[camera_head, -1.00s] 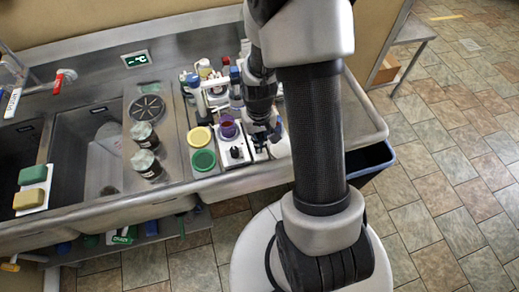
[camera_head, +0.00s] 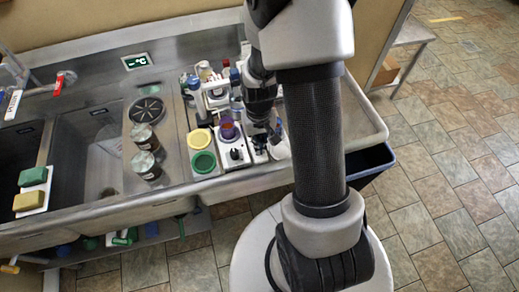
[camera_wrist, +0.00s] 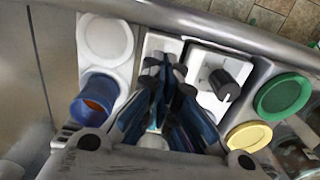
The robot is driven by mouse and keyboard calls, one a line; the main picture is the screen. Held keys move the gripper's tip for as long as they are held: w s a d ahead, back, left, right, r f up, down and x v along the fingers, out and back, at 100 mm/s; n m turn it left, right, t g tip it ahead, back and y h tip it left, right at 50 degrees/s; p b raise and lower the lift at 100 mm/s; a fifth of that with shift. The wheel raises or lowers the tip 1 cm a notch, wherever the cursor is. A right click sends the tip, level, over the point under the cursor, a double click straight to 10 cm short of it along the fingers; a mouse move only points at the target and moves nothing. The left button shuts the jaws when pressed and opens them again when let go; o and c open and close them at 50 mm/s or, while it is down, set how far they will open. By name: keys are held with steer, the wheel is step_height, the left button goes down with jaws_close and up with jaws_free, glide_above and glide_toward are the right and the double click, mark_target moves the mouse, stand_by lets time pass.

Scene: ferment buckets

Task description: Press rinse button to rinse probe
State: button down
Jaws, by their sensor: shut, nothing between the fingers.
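My gripper (camera_wrist: 171,72) is shut and empty, with its dark fingers pointing down in the wrist view. The fingertips are over a narrow white block (camera_wrist: 160,42) on the steel counter. The block also shows in the head view (camera_head: 260,157), below my wrist. I cannot make out a rinse button; the fingers hide part of the block. I cannot tell whether the tips touch it. Beside the block is a white box (camera_wrist: 204,66) with a black knob (camera_wrist: 222,84). I cannot pick out the probe.
Near the block are a blue cup (camera_wrist: 93,103) with orange contents, a white round lid (camera_wrist: 105,38), a green lid (camera_wrist: 283,95) and a yellow lid (camera_wrist: 249,136). A purple cup (camera_head: 227,128), bottles and two jars (camera_head: 145,166) stand farther left in the head view. Sink basins lie beyond.

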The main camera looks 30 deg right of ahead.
steer(key=shift+f+b, duration=1)
steer(key=shift+f, duration=0.25)
steer(key=shift+r, duration=0.15)
steer(key=shift+r+p, duration=2.35)
steer(key=shift+r, duration=0.65)
